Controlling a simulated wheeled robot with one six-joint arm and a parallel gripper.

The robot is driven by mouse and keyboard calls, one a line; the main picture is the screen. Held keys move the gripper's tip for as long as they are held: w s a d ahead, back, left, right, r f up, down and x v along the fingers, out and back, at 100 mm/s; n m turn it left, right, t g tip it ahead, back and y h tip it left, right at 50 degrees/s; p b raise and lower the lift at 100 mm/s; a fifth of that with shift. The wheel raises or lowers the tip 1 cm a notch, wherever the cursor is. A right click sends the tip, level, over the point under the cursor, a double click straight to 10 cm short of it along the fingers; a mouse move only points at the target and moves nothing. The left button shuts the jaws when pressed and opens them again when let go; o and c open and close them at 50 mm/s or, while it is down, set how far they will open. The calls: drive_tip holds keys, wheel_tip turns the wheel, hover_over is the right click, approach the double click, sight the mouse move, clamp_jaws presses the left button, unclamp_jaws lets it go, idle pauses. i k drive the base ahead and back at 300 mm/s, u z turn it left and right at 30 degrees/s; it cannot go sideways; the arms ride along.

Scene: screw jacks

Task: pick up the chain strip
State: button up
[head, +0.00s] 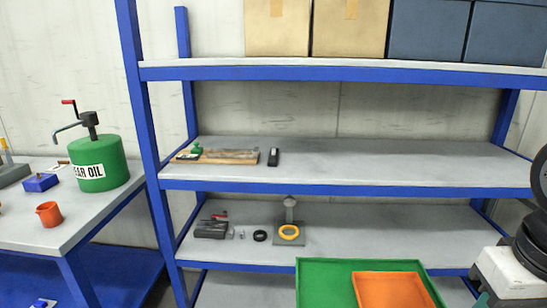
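No chain strip can be made out for certain. On the middle shelf a flat wooden board (218,161) carries a long grey-brown strip-like thing (230,154), too small to tell whether it is a chain. A small green object (196,149) sits at the board's left end. A short black object (273,157) lies just right of the board, apart from it. My gripper is not in view; dark and white parts at the right edge look like my own arm.
The blue shelf rack (340,187) has free room right of the black object. Below stand a dark grey block (211,229), a black ring (260,236) and a yellow ring (289,232). A green tray (325,285) with an orange tray (390,290) is in front. A green oil can (97,157) stands left.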

sight(272, 162)
drive_tip(key=z, duration=2.55)
drive_tip(key=k, duration=1)
drive_tip(key=u, duration=2.65)
drive_tip(key=i, duration=0.5)
drive_tip(key=z, duration=0.1)
